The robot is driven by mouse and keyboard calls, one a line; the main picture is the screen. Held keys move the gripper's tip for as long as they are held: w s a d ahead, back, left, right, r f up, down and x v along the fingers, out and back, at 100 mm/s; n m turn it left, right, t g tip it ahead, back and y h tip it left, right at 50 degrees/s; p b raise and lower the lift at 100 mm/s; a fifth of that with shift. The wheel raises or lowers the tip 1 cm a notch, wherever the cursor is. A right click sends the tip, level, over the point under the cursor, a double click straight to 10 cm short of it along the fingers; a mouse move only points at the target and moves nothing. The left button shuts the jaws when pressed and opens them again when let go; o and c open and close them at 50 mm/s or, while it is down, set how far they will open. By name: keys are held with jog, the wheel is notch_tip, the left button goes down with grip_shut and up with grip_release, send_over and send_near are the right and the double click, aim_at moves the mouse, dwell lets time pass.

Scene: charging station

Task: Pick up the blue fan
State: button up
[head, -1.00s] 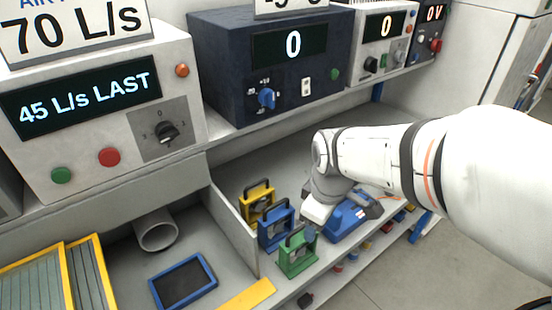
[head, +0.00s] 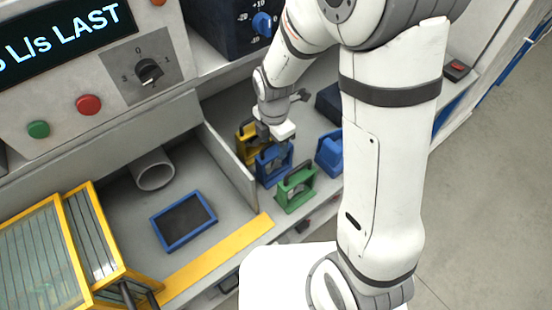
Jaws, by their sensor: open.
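The blue fan (head: 270,168) is a small boxy frame with a handle on top. It stands upright on the bench between a yellow fan (head: 246,152) behind it and a green fan (head: 296,190) in front. My gripper (head: 276,138) is open, directly above the blue fan near its handle. The gripper hides part of the blue and yellow fans' tops. I cannot tell whether the fingers touch the handle.
A low divider wall (head: 229,165) stands just left of the fans. Left of it are a blue-framed panel (head: 186,222), a grey pipe (head: 154,172) and yellow-framed filters (head: 50,255). Another blue device (head: 329,153) stands right of the fans, partly behind my arm.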

aim_at(274, 151)
jog(key=shift+f, duration=1.6)
jog(key=shift+c, duration=0.6)
grip_shut()
